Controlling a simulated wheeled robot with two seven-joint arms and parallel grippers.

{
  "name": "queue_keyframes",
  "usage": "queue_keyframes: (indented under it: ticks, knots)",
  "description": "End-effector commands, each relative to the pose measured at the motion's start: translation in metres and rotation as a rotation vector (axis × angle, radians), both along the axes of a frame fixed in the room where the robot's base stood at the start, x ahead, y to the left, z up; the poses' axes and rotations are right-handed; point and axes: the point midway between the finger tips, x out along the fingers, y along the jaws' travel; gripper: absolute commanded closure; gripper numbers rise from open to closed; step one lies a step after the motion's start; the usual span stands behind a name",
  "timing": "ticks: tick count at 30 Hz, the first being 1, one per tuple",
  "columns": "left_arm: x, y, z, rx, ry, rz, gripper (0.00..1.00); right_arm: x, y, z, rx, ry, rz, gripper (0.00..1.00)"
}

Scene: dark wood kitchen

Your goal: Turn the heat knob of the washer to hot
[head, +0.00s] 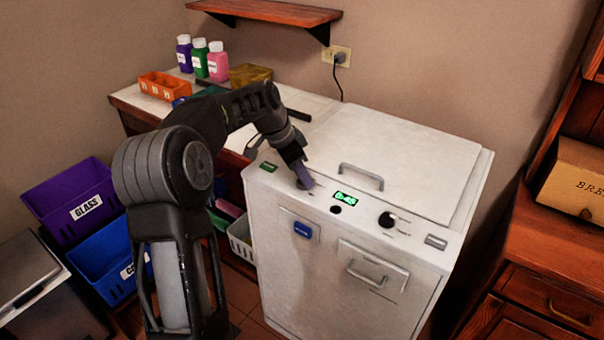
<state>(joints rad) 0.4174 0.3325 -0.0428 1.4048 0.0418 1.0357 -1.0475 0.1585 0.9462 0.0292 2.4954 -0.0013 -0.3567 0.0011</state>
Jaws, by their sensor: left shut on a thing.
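The white washer (306,262) stands at the centre with its lid closed. Its sloped control panel has a small green display (343,200) and a black knob (387,220) to the right with a pale mark. My left arm reaches in from the left, and my left gripper (304,182) points down at the left part of the panel. Its fingers are shut on a dark knob (299,186) there, mostly hidden by the fingers. The labels are too small to read, so the heat setting cannot be told. My right gripper is not in view.
A lid handle (362,174) rises behind the panel. A counter at the back left holds several bottles (200,57) and an orange basket (163,86). Purple (72,203) and blue (110,262) bins stand at left. A wooden cabinet (548,280) is at right.

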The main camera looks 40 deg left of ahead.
Motion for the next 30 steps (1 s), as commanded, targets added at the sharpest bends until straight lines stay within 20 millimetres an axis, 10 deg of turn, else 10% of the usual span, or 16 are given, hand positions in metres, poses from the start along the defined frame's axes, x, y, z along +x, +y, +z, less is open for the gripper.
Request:
queue_keyframes:
  ticks: [8, 18, 30]
  knots:
    - [0.0, 0.0, 0.0, 0.0, 0.001, 0.0, 0.45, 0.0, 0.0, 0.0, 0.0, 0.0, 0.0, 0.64]
    - [-0.001, 0.001, 0.003, 0.0, 0.001, 0.0, 0.45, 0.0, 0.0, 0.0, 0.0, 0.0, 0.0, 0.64]
    - [-0.02, 0.012, 0.055, 0.002, -0.001, 0.001, 0.45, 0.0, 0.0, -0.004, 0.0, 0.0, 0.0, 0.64]
